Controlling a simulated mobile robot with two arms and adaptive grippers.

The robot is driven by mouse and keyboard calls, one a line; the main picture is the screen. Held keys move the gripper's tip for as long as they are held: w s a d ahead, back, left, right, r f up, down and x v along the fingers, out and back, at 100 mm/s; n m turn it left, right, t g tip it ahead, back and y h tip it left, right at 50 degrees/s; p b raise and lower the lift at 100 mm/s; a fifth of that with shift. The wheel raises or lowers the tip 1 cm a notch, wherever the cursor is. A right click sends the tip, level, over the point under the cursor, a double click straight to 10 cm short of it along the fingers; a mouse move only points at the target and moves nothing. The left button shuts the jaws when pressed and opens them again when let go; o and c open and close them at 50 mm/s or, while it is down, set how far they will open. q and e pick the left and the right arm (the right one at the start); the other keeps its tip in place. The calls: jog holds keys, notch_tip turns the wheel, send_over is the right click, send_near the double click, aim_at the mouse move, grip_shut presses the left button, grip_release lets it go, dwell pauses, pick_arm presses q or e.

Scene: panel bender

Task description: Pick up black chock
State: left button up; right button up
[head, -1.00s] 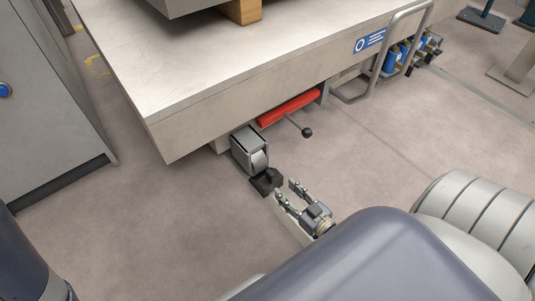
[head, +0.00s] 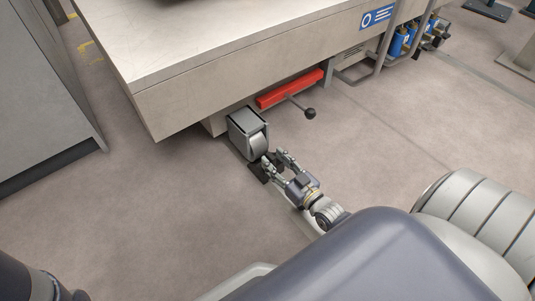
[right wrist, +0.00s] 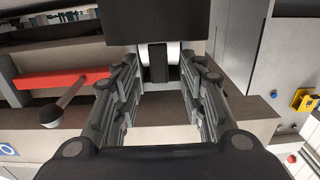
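The black chock (head: 257,173) lies on the floor in front of a grey caster wheel, partly hidden by my right gripper. In the right wrist view, a wide black part of the chock (right wrist: 155,22) is at the top, and a narrow dark upright part hangs between the fingers against the white wheel. My right gripper (head: 273,157) reaches down over the chock. Its fingers (right wrist: 161,66) are open, with a visible gap on both sides of the upright part. My left gripper is out of view.
A red bar (head: 290,90) and a lever with a black knob (head: 310,113) are to the right, under the table. A grey cabinet (head: 40,100) stands at left. Floor in front is clear.

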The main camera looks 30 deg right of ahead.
aim_at(267, 154)
jog(key=w+b, duration=0.1)
jog(key=w, duration=0.1)
jog(key=w+b, duration=0.1)
jog(key=shift+w+a+f, duration=0.15)
jog(key=shift+w, duration=0.5)
jog(key=shift+c, duration=0.3)
grip_shut()
jog(key=shift+r, duration=0.2)
